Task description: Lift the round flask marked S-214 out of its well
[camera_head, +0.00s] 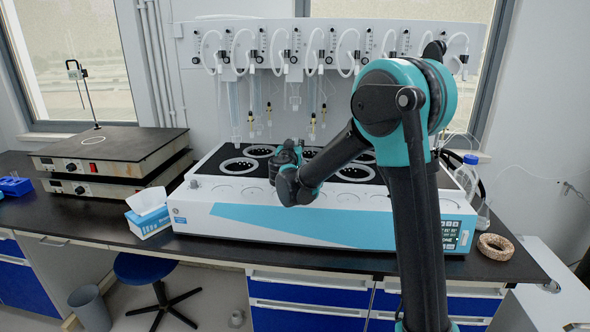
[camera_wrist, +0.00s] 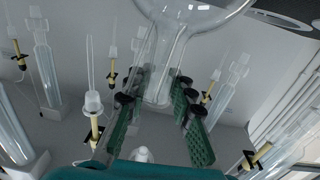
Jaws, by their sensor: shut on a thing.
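My gripper (camera_head: 288,160) is over the middle of the multi distiller (camera_head: 275,213), among its round wells. In the wrist view my gripper's green fingers (camera_wrist: 158,108) are shut on the neck of a clear glass round flask (camera_wrist: 190,18). One finger is on each side of the neck, and the bulb runs out of the top of the picture. No marking such as S-214 can be read. In the head view my gripper and arm hide the flask, and I cannot tell how its bottom stands to its well.
Glass tubes and yellow-tipped connectors hang from the white back panel (camera_head: 335,45) close behind my gripper. Open wells show at left (camera_head: 238,166) and right (camera_head: 355,174). Hot plates (camera_head: 110,150), a tissue box (camera_head: 148,215) and a cork ring (camera_head: 495,247) stand on the bench.

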